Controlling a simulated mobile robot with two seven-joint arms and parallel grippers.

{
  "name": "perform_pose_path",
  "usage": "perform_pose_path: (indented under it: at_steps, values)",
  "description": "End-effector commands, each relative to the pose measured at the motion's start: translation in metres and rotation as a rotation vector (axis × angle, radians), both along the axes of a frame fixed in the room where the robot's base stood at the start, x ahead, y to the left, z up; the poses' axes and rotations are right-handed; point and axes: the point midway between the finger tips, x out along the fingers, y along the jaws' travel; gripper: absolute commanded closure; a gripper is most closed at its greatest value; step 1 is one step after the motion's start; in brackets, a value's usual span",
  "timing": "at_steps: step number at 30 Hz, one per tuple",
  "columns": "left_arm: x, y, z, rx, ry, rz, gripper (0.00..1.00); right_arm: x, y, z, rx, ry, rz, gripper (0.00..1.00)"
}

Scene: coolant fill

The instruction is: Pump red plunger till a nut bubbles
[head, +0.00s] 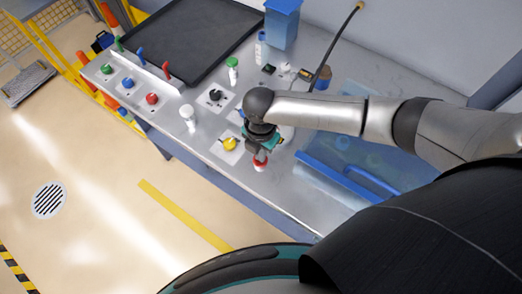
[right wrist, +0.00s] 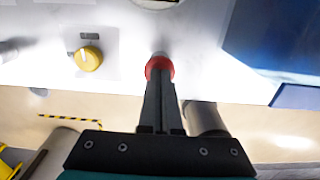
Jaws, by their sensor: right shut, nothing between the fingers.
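The red plunger knob (head: 260,163) is near the front edge of the metal bench, just below my right gripper (head: 262,150). In the right wrist view its red top (right wrist: 159,64) shows just beyond the tips of my right gripper (right wrist: 160,80). The fingers are together with nothing between them and point down at the knob. I cannot tell whether the tips touch it. They hide part of the knob. I cannot make out a nut or any bubbles. My left gripper is not in view.
A yellow knob (head: 229,143) on a plate is left of the plunger. A black tray (head: 190,45) lies behind. A clear blue cover (head: 372,135) with a blue handle is right.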

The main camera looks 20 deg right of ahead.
Motion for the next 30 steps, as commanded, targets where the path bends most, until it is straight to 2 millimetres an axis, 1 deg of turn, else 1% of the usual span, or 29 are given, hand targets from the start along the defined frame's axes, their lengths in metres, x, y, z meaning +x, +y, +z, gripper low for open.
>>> perform_pose_path:
  at_steps: [1,7,11,13,26,27,30]
  values:
    - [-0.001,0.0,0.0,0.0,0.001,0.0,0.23,-0.003,0.0,-0.004,-0.002,0.004,0.001,1.0]
    - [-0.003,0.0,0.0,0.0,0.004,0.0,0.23,-0.004,0.0,-0.005,-0.002,0.007,0.002,1.0]
    - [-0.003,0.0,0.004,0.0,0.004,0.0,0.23,-0.005,-0.001,-0.002,-0.003,0.008,0.002,1.0]
    - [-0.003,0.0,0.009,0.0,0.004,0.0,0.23,-0.006,0.0,0.003,-0.003,0.009,0.001,1.0]
    - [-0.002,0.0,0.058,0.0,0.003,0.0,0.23,-0.009,0.001,0.045,0.0,0.002,-0.007,1.0]
    - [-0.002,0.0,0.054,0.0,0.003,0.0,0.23,-0.007,0.001,0.052,0.002,-0.002,-0.006,1.0]
    - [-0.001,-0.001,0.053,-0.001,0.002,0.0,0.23,-0.007,0.001,0.071,0.001,-0.004,-0.006,1.0]
